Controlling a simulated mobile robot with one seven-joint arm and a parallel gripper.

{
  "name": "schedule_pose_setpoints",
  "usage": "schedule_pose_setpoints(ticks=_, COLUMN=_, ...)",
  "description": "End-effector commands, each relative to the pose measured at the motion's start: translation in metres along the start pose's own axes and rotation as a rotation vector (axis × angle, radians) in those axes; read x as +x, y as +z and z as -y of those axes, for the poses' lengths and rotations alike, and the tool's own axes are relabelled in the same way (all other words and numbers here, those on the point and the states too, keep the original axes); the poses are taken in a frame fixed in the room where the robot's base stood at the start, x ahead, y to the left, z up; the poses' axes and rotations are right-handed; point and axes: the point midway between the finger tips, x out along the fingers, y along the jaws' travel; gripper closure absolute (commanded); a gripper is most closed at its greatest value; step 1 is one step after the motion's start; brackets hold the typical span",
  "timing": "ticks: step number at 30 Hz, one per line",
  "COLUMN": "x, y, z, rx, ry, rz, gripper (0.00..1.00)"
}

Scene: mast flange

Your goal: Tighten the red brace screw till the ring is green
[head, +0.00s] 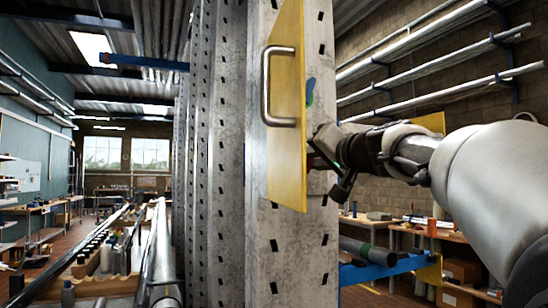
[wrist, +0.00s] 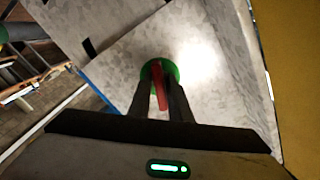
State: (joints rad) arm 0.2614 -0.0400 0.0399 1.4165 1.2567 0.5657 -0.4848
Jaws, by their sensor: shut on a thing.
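The red brace screw (wrist: 160,85) shows in the wrist view as a narrow red bar between the two dark fingers of my gripper (wrist: 163,90). My gripper is shut on it. A green ring (wrist: 173,69) surrounds the far end of the screw, against a grey metal face; the visible part of the ring is green. In the head view my gripper (head: 317,160) reaches in from the right to the post, just behind the yellow panel's right edge. The fingertips and most of the screw are hidden or too small to tell there.
A yellow panel (head: 285,110) with a metal handle (head: 267,85) stands out from the perforated grey post (head: 262,240), close to my gripper. A blue-and-green item (head: 310,91) shows behind its edge. A blue bracket (head: 380,268) holds pipes at lower right.

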Motion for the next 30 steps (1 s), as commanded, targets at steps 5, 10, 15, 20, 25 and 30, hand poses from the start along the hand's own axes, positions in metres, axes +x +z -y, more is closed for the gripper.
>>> schedule_pose_setpoints(ticks=5, x=0.000, y=0.000, z=0.000, rx=0.004, ry=0.000, rz=-0.002, gripper=1.00)
schedule_pose_setpoints(ticks=10, x=0.000, y=0.000, z=0.000, rx=0.002, ry=0.000, rz=-0.001, gripper=0.69)
schedule_pose_setpoints(ticks=15, x=0.000, y=0.000, z=0.000, rx=0.001, ry=-0.001, rz=-0.001, gripper=0.69)
schedule_pose_setpoints(ticks=20, x=-0.005, y=0.001, z=0.000, rx=0.000, ry=-0.001, rz=-0.001, gripper=0.69)
schedule_pose_setpoints(ticks=25, x=-0.022, y=0.002, z=-0.001, rx=-0.001, ry=-0.002, rz=-0.002, gripper=0.69)
schedule_pose_setpoints(ticks=30, x=-0.042, y=0.002, z=-0.001, rx=-0.001, ry=-0.001, rz=-0.001, gripper=0.69)
